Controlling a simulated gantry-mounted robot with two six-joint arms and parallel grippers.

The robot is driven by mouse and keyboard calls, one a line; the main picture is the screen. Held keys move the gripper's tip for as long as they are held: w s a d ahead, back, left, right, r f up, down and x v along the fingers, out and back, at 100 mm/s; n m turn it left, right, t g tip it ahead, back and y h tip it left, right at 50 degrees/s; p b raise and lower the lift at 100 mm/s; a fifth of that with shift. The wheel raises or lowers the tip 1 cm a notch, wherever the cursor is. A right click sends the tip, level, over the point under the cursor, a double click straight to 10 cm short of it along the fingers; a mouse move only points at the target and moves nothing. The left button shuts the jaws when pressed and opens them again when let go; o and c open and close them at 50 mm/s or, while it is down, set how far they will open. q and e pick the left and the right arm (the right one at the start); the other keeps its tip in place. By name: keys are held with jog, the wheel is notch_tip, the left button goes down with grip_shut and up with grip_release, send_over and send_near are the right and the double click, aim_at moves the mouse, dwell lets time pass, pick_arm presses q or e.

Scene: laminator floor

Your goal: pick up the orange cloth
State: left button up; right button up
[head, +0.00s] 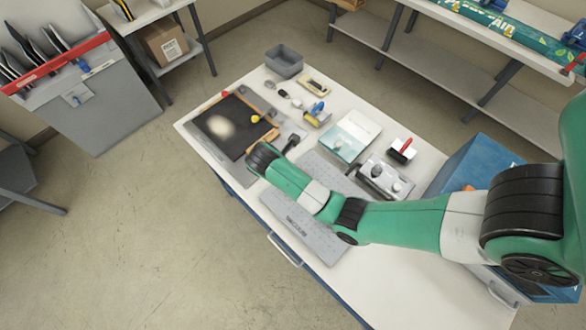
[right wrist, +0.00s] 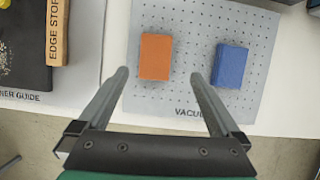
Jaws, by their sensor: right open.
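The orange cloth (right wrist: 155,56) shows in the right wrist view as a small folded rectangle lying flat on a grey perforated vacuum plate (right wrist: 195,18). A blue folded cloth (right wrist: 230,66) lies to its right, apart from it. My right gripper (right wrist: 159,76) is open and empty, with its fingers pointing toward the plate and the orange cloth framed between the fingertips. The gap between fingers and cloth is hard to judge. In the head view my right arm crosses over the perforated plate (head: 295,222) and hides the cloths. My left gripper is out of view.
A dark board (head: 228,125) with a wooden edge stop (right wrist: 57,32) lies left of the plate. A grey bin (head: 284,61), a teal-and-white booklet (head: 351,136), a metal device (head: 384,179) and small tools crowd the table's far side. A blue container stands at right.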

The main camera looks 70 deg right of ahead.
jog(key=b+x, duration=0.3)
jog(key=shift+w+a, duration=0.1)
jog(key=shift+a, duration=0.05)
jog(key=x, duration=0.3)
jog(key=shift+f, duration=0.15)
jog(key=x, duration=0.1)
jog(key=b+x, duration=0.1)
jog(key=x, duration=0.3)
jog(key=shift+w+f+b, duration=0.15)
jog(key=shift+w+b, duration=0.1)
jog(key=shift+b, duration=0.1)
jog(key=shift+d, duration=0.25)
jog(key=shift+f, duration=0.15)
jog(key=c, duration=1.3)
jog(key=shift+o, duration=0.2)
